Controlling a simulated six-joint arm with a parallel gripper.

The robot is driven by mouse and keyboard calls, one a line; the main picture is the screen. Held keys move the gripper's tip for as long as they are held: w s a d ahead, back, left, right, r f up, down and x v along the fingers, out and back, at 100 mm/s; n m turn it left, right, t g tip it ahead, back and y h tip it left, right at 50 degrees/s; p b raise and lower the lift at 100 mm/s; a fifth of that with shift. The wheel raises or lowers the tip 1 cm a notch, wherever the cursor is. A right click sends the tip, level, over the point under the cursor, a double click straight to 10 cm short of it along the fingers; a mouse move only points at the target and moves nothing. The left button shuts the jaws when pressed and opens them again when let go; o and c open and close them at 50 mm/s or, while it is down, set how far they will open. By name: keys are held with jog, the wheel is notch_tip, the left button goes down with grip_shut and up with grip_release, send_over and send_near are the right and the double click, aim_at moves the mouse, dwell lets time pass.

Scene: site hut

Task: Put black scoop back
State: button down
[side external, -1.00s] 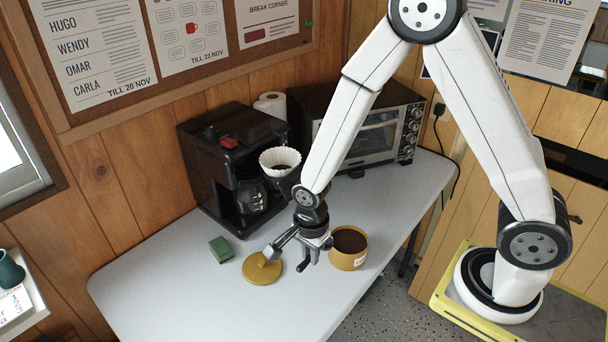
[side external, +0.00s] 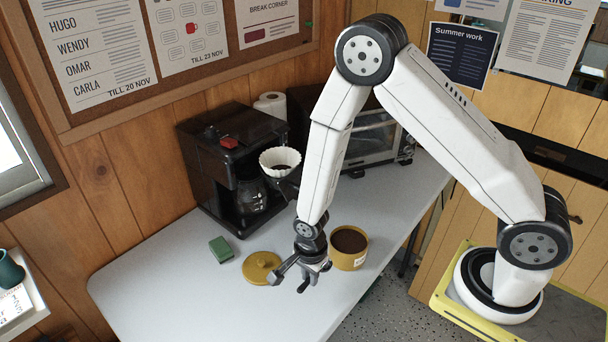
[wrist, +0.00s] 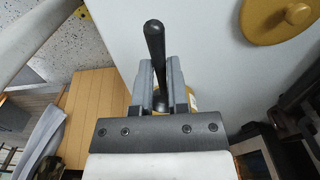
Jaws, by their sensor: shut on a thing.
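My gripper (side external: 308,272) is shut on the black scoop (wrist: 154,42). In the wrist view the scoop's handle stands out between the two fingers. In the side view only a small dark part of the scoop (side external: 303,286) shows below the gripper; its bowl cannot be made out. The mustard canister (side external: 348,246) stands open on the table just right of my gripper, with dark brown coffee grounds inside. Its round mustard lid (side external: 261,266) lies on the table left of the gripper, partly hidden by it. The lid (wrist: 284,18) also shows at the wrist view's top right.
A black coffee maker (side external: 225,165) with a white paper filter (side external: 280,160) stands behind on the table (side external: 190,285). A toaster oven (side external: 370,140) is partly hidden by my arm. A green sponge (side external: 221,249) lies left of the lid. The table's front left is clear.

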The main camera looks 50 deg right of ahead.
aim_at(310, 299)
jog(key=shift+f, duration=1.6)
jog(key=shift+f, duration=1.75)
jog(key=shift+f, duration=0.1)
jog(key=c, duration=0.6)
grip_release()
jog(key=shift+r, duration=6.1)
